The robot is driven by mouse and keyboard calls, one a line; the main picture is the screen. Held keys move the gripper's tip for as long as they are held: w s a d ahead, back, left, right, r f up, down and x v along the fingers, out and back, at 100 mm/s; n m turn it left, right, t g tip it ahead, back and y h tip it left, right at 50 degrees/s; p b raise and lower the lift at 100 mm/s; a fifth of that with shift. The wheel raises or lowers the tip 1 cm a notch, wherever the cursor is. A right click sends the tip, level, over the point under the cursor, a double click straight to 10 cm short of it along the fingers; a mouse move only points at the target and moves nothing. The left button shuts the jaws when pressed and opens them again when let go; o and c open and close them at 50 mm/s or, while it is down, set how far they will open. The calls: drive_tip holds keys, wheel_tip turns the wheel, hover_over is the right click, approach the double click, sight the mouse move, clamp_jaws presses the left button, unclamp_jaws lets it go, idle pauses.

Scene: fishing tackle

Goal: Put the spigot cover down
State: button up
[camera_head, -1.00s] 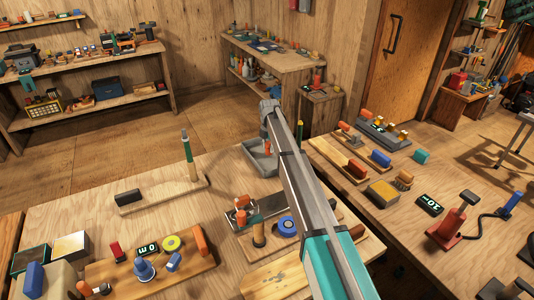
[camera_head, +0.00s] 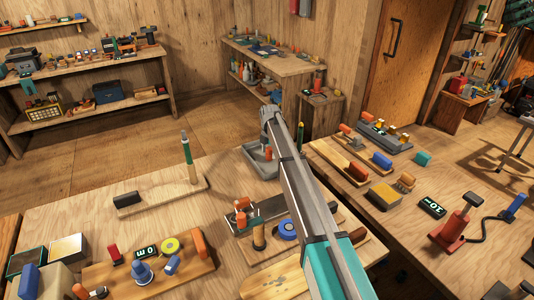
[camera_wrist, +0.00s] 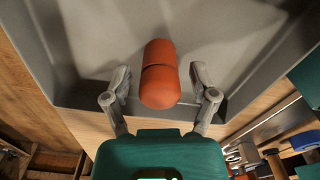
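The spigot cover (camera_wrist: 160,75) is an orange-red rounded cylinder with a seam around it. In the wrist view it is between the fingers of my gripper (camera_wrist: 159,76), with a gap on both sides. The fingers are open and do not appear to touch it. A grey tray (camera_wrist: 232,30) with raised walls lies behind and around it. In the head view the cover (camera_head: 268,154) is small and orange at the tray (camera_head: 247,153), beside the end of my arm. My arm hides part of the tray and most of the gripper there.
A wooden stand with a green-tipped upright rod (camera_head: 187,150) is left of the tray. Another workbench with a red pump (camera_head: 455,222) stands at right. Bare tabletop (camera_head: 80,215) shows at left.

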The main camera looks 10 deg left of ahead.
sight(269, 148)
drive_tip(key=shift+r, duration=0.1)
idle(0.3)
wheel_tip(269, 148, up, 12)
drive_tip(key=p, duration=1.2)
drive_tip(key=shift+d, duration=0.1)
idle(0.5)
